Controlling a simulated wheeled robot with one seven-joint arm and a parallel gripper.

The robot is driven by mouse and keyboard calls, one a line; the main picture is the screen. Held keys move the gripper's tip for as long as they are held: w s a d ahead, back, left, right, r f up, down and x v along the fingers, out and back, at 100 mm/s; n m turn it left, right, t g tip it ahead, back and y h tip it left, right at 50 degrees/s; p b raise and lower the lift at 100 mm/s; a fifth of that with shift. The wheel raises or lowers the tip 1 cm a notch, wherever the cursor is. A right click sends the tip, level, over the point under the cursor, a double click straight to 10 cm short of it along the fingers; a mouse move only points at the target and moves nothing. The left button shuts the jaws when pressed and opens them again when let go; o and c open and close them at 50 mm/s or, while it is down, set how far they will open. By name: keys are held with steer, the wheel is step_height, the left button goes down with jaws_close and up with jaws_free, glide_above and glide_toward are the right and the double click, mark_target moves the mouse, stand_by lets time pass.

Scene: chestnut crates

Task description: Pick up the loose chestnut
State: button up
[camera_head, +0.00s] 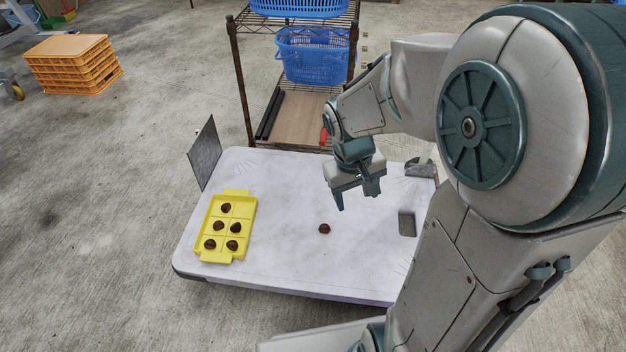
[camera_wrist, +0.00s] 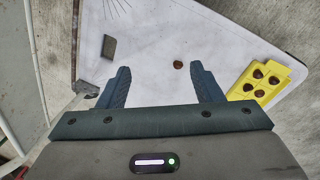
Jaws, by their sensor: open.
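The loose chestnut (camera_head: 324,228) is dark brown and lies alone on the white table, right of the yellow tray. It also shows in the wrist view (camera_wrist: 178,65), beyond and between my two fingers, nearer the right one. My gripper (camera_head: 356,203) is open and empty above the table, behind and to the right of the chestnut, not touching it. Its two fingers (camera_wrist: 164,72) show apart in the wrist view. The yellow tray (camera_head: 248,222) on the left part of the table holds several chestnuts in its compartments.
The white table (camera_head: 285,270) is clear around the loose chestnut. A dark upright panel (camera_head: 203,153) stands at its left edge. A small grey block (camera_head: 407,224) lies on the right. A wire rack with blue baskets (camera_head: 312,58) stands behind. Orange crates (camera_head: 72,65) sit on the floor.

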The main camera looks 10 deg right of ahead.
steer(key=w+f+n, duration=0.3)
steer(key=w+f, duration=0.8)
steer(key=n+y+b, duration=0.1)
steer(key=y+b, duration=0.1)
steer(key=b, duration=0.1)
glide_above(325, 226)
steer(key=f, duration=2.2)
steer(key=shift+s+d, duration=0.15)
steer(key=shift+s, duration=0.25)
steer(key=shift+w+a+f+b, duration=0.15)
steer(key=shift+f+b, duration=0.3)
steer(key=shift+f, duration=0.4)
steer(key=shift+w+f+b, duration=0.1)
steer(key=shift+f+b, duration=0.35)
steer(key=shift+f, duration=0.45)
steer(key=shift+w+a+f+b, duration=0.15)
steer(key=shift+f+b, duration=0.3)
steer(key=shift+f, duration=0.4)
steer(key=c, duration=1.1)
